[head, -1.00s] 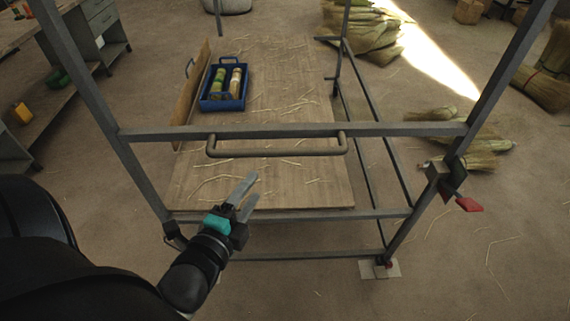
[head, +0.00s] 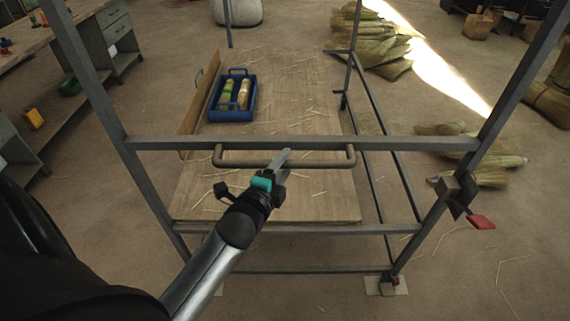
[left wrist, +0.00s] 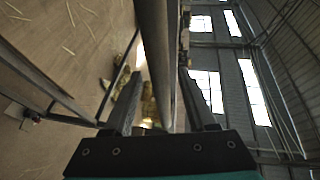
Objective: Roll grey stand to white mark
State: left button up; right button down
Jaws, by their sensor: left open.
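The grey stand (head: 300,144) is a metal frame of square posts and rails, filling the middle of the head view. A round-bar handle (head: 325,163) is fixed to its near rail. My left gripper (head: 281,160) is at the middle of this handle, its fingers open. In the left wrist view, a long grey bar (left wrist: 153,50) runs between the two spread fingers (left wrist: 165,105); I cannot tell whether they touch it. A pale square patch (head: 401,287) lies under the stand's near right foot; I cannot tell if it is the white mark. My right gripper is not in view.
The stand carries a wooden board (head: 300,205) with loose straws and a blue tray (head: 232,115) holding two rolls. Straw bundles (head: 480,175) lie on the floor at right. A workbench (head: 100,45) stands at left. A red lever (head: 481,221) sticks out from the right post.

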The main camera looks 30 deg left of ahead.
pick_arm(q)
jog(key=shift+w, duration=0.55)
jog(key=shift+c, duration=0.4)
grip_shut()
jog(key=shift+f, duration=0.1)
dwell(0.6)
